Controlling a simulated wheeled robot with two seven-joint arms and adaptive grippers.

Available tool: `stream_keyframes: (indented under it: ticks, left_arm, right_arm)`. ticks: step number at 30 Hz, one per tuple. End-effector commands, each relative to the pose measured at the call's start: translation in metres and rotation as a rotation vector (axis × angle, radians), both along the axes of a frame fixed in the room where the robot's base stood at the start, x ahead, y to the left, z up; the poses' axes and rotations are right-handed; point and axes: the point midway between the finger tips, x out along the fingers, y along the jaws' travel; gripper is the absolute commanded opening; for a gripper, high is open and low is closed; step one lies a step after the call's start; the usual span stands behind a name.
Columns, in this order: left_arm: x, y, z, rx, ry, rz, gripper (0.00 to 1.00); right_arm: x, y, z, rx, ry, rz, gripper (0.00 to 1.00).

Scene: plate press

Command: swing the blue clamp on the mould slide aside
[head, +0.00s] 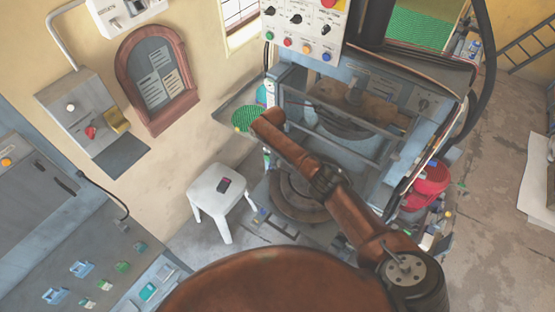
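The press (420,100) stands right of centre, with a grey-blue frame and a brown block and round parts inside. I cannot make out the blue clamp or the mould slide for certain; my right arm crosses in front of the lower part of the press. My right gripper (267,122) is at the far end of this brown arm, at the left edge of the press. Its fingers are not distinct, so I cannot tell whether it is open or shut, or whether it touches anything. My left gripper is not in view.
A control panel (305,25) with knobs and coloured buttons hangs above the press. A white stool (215,195) with a small dark object stands left. A green round mesh (243,118) lies near my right gripper. A red bucket (430,183) and clutter stand right of the press.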

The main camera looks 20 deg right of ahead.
Motion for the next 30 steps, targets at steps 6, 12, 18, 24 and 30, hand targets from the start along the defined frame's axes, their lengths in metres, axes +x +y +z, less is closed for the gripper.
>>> stream_keyframes:
  ticks: [6, 12, 18, 24, 30]
  left_arm:
    - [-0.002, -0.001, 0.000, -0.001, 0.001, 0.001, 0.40]
    - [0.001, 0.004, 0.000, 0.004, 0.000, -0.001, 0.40]
    - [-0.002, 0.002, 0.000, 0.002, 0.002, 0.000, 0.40]
    - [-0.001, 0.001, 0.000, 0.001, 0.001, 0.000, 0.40]
    - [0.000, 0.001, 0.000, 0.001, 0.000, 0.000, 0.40]
  right_arm:
    - [0.009, 0.021, 0.007, 0.032, -0.032, 0.020, 0.52]
    - [0.005, 0.010, 0.004, 0.024, -0.025, 0.006, 0.52]
    - [0.006, 0.010, 0.015, 0.023, -0.026, 0.007, 0.52]
    - [0.008, 0.013, 0.053, 0.022, -0.029, 0.010, 0.52]
    - [0.009, 0.016, 0.093, 0.023, -0.026, 0.012, 0.52]
